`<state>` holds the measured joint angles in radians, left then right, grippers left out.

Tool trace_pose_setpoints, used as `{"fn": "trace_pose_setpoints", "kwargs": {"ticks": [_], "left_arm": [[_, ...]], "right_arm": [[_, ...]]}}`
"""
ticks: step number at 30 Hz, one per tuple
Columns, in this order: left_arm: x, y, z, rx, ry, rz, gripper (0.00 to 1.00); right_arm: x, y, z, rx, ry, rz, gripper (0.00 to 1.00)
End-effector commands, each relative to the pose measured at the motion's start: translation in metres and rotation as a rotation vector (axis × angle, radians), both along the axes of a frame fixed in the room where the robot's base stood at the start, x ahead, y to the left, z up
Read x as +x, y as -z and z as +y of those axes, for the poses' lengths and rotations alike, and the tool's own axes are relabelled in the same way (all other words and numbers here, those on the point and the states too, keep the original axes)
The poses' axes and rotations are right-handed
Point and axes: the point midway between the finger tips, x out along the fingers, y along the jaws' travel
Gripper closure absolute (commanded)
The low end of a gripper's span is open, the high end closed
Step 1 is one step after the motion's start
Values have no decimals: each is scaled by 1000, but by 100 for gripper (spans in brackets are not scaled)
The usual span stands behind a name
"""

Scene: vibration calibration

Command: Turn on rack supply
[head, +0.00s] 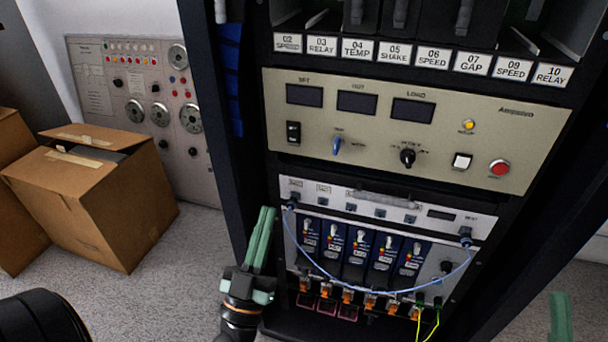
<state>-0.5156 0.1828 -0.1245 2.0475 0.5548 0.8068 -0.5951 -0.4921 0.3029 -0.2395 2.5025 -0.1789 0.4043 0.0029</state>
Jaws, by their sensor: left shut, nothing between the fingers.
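The rack supply is a beige panel (400,165) in the black rack. It carries three dark displays, the middle one (357,103) among them. A black rocker switch (293,132) is at its left, then a blue knob (336,146) and a black rotary knob (408,156). My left gripper (267,211) is shut and empty, pointing up beside the rack's left post, below the panel. One green finger of my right gripper (561,318) shows at the lower right; the rest is hidden.
Below the supply are a white patch panel (330,203), blue modules (360,248) and a hanging blue cable (340,280). Labelled slots (409,55) are above. Cardboard boxes (110,200) and a grey control panel (150,110) stand left. Floor between boxes and rack is clear.

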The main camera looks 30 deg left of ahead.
Motion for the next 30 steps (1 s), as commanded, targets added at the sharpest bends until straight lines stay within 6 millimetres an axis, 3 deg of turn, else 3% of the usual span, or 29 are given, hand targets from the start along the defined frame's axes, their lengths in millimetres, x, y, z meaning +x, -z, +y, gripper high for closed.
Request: {"fn": "trace_pose_setpoints", "kwargs": {"ticks": [17, 30], "left_arm": [[4, -5, 4, -2, -13, -19, 100], [69, -58, 20, -2, -13, -23, 100]], "right_arm": [[-4, 0, 1, 1, -6, -21, 44], [-4, 4, 0, 7, -9, -16, 44]]}}
